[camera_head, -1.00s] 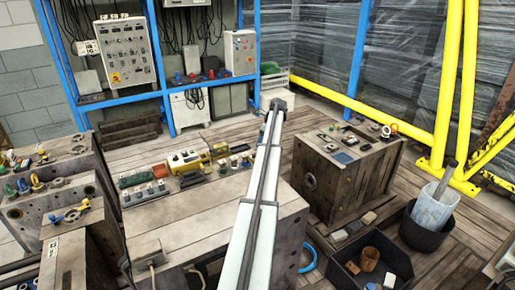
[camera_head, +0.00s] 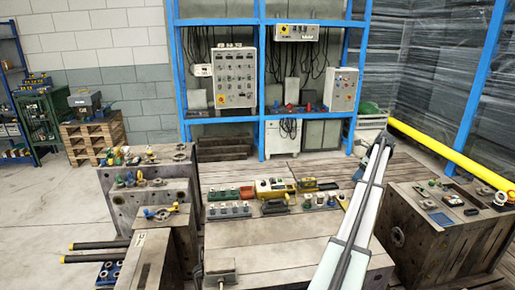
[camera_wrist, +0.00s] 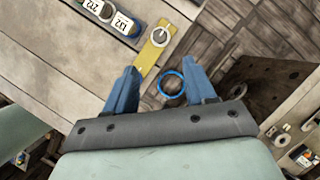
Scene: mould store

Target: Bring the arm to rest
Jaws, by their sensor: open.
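My gripper (camera_wrist: 158,72) shows in the wrist view with its two blue fingers spread apart and nothing held between them. Below it is the right edge of a wooden-topped bench (camera_wrist: 65,65), which also shows in the head view (camera_head: 270,250). A yellow strip with a metal ring (camera_wrist: 157,45) lies on that bench just beyond the fingertips. A blue ring (camera_wrist: 171,96) shows between the fingers, lower down beside the bench.
Small coloured fittings (camera_head: 270,187) line the bench's back. A worn block (camera_head: 447,235) stands right, others (camera_head: 150,190) left, with two dark bars (camera_head: 100,245) jutting out. A blue rack with control boxes (camera_head: 235,78) stands behind. Open floor (camera_head: 50,210) lies at far left.

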